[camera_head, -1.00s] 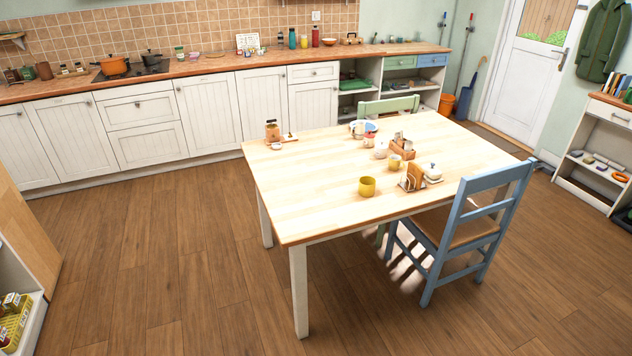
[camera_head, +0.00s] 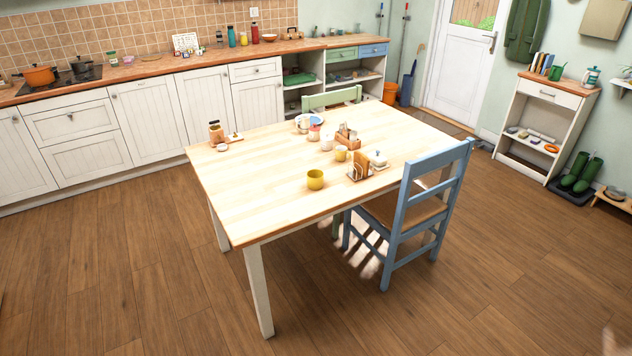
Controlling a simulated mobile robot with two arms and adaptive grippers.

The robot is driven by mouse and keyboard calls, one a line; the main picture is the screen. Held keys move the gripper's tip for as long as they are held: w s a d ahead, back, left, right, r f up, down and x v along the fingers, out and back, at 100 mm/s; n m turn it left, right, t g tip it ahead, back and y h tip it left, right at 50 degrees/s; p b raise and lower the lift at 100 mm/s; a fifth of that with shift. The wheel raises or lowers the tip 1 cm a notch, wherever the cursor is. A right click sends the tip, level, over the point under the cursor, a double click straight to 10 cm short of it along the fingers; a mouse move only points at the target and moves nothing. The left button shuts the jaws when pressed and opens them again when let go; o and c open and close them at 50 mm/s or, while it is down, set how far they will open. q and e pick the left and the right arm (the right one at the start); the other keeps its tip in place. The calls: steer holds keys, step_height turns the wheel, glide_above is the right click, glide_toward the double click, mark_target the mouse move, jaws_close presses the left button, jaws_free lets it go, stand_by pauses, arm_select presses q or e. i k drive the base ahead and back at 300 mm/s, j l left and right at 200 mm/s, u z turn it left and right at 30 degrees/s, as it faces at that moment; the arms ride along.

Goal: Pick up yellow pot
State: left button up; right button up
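A yellow pot (camera_head: 315,179) stands upright on the wooden table (camera_head: 255,165), near the table's front edge. It looks round and open at the top. A smaller yellow cup (camera_head: 340,153) stands a little behind it and to the right. Neither of my grippers is in view.
A blue chair (camera_head: 410,205) stands at the table's front right side; a green chair (camera_head: 335,98) is behind the table. A toast rack (camera_head: 360,165) and a white lidded pot (camera_head: 378,159) stand right of the yellow pot. The floor (camera_head: 140,270) in front and left is clear.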

mark_target(315, 176)
steer(key=i+j+u, duration=0.1)
steer(key=i, duration=0.4)
steer(key=i+j+u, duration=0.15)
steer(key=i, duration=0.35)
